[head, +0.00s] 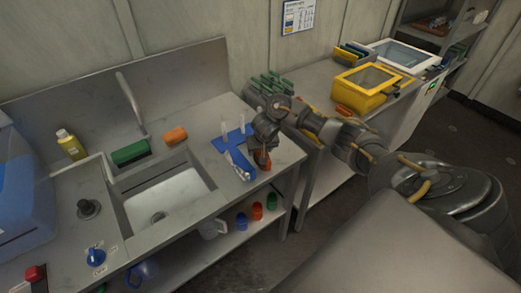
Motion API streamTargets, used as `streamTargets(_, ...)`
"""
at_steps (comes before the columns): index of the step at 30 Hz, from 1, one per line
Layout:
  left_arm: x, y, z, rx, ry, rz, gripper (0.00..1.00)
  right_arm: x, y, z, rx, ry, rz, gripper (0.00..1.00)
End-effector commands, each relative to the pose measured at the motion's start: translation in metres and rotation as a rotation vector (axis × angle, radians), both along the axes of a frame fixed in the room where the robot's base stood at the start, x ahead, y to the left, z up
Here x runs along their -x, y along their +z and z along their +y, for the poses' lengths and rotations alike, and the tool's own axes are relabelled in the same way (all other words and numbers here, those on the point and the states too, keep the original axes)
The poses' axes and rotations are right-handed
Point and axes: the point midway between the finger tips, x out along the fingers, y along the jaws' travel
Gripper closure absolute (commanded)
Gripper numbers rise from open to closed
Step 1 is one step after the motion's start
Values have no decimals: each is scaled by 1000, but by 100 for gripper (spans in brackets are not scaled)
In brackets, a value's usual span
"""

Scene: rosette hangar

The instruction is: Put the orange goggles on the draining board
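My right gripper (264,152) reaches in from the right, pointing down over the right end of the steel sink counter. A small orange thing, apparently the orange goggles (262,159), shows at its fingertips, low over or on the counter. The fingers and arm partly hide it, and I cannot tell whether they grip it. The draining board (209,127) appears to be the flat steel surface right of the sink. A blue rack (228,140) with clear upright pieces stands on it, just left of the gripper. My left gripper is not in view.
The sink basin (168,196) and tall tap (130,97) lie left of the rack. An orange block (175,136), green sponge (130,152) and yellow bottle (69,144) line the back. A yellow box (366,88) stands on the right bench. Coloured cups sit on the shelf below.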

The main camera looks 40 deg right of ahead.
Motion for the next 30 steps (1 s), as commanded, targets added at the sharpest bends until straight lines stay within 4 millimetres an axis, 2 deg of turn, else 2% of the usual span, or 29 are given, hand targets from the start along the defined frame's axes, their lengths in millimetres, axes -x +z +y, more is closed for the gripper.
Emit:
streamTargets(10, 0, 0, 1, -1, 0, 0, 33, 0, 1, 0, 0, 1, 0, 30)
streamTargets(13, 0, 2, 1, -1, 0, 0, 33, 1, 8, 1, 1, 3, -1, 30)
streamTargets(17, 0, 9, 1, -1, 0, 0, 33, 7, 28, 4, 1, 4, -3, 30)
streamTargets(22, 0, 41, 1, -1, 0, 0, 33, 20, 70, 8, 5, 4, -3, 30)
streamTargets(27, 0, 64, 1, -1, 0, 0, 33, 31, 96, 14, 3, 5, -2, 30)
streamTargets(30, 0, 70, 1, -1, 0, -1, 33, 35, 106, 16, 3, 4, -3, 30)
